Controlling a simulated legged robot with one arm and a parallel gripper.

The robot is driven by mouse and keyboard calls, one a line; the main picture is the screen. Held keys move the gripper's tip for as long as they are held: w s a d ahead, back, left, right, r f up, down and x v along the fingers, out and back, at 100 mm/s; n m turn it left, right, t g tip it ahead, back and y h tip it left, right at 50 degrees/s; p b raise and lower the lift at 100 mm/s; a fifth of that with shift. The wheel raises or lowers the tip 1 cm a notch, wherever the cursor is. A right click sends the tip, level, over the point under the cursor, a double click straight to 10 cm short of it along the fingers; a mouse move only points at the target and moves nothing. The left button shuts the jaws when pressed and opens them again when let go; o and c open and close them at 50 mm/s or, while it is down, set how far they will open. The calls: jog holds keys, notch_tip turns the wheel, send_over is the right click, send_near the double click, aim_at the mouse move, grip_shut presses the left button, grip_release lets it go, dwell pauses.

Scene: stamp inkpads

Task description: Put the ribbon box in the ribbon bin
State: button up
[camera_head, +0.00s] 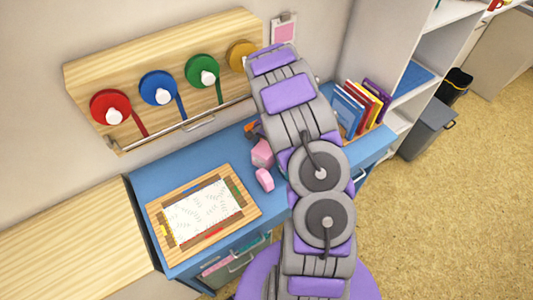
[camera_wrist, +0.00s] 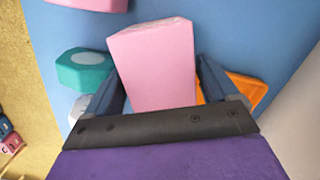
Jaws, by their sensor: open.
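No label shows which thing is the ribbon box. A pink block-shaped box (camera_wrist: 152,62) stands out in the wrist view, between the two dark fingers of my gripper (camera_wrist: 160,75). The fingers are open, one on each side of it; I cannot tell whether they touch it. In the head view my arm hides the gripper. Two pink things, a larger one (camera_head: 262,154) and a smaller one (camera_head: 265,179), lie on the blue desk (camera_head: 150,184) left of my arm. A grey bin (camera_head: 425,130) stands on the floor at right; I cannot tell whether it is the ribbon bin.
A teal stamp-like piece (camera_wrist: 85,70) and an orange piece (camera_wrist: 248,90) flank the pink box. A framed sheet (camera_head: 203,208) lies on the desk. Books (camera_head: 350,108) stand at its right end. A wooden rack (camera_head: 90,72) holds ribbon spools. A black bin (camera_head: 458,84) stands behind.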

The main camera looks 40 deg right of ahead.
jog(key=shift+f, duration=0.25)
dwell(0.5)
jog(key=c, duration=1)
jog(key=shift+o, duration=0.2)
jog(key=shift+r, duration=0.15)
